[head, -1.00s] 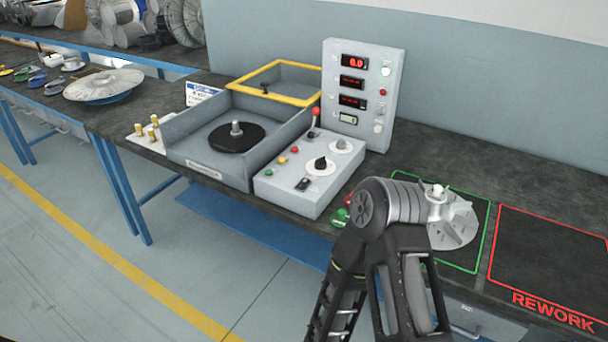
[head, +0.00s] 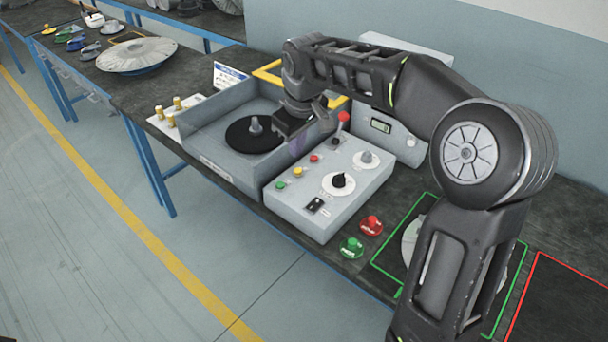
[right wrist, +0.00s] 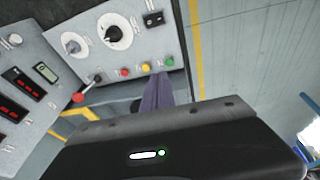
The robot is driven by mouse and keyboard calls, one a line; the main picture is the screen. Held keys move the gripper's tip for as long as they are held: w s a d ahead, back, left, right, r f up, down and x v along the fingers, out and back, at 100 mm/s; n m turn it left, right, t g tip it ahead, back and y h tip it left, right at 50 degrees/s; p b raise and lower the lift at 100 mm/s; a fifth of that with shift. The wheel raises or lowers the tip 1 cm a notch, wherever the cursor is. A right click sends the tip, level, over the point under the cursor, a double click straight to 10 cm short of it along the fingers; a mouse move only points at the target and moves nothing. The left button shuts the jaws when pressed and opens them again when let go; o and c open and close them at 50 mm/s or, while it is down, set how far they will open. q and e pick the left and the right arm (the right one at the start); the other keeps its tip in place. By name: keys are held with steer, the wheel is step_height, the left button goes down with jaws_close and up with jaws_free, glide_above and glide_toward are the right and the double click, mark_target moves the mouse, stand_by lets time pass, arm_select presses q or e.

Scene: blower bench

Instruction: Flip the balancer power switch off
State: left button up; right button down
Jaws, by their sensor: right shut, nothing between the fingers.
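The control box (head: 318,225) stands on the bench with a small black rocker switch (head: 316,205) at its front corner, near the black dial. In the right wrist view the switch (right wrist: 153,19) is at the top, beyond the dial. Which way the rocker is tipped is too small to tell. My right gripper (head: 298,146) is above the left side of the box, near the balancer tub, apart from the switch. Its purplish fingers (right wrist: 158,92) are shut and empty, pointing toward the coloured buttons in the wrist view. My left gripper is not in view.
A red-knobbed lever (head: 343,118) rises at the box's back edge. The balancer tub (head: 213,160) with its black disc lies left. My right arm partly hides the display panel (head: 400,142). Green and red buttons (head: 371,225) sit right of the box, beside the green-outlined area.

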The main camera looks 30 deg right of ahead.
mark_target(318, 201)
steer(key=s+g, duration=0.1)
steer(key=s+d+g, duration=0.1)
steer(key=s, duration=0.2)
steer(key=shift+s+d+r+n+g+h, duration=0.2)
steer(key=shift+s+d+n+g+h, duration=0.1)
steer(key=shift+n+g, duration=0.1)
steer(key=f, duration=0.4)
steer(key=d+f+p, duration=0.1)
steer(key=f, duration=0.4)
steer(key=f+p, duration=0.1)
steer(key=f, duration=0.3)
steer(key=shift+w+d+f, duration=0.25)
steer(key=shift+d+f, duration=0.05)
steer(key=shift+f, duration=0.2)
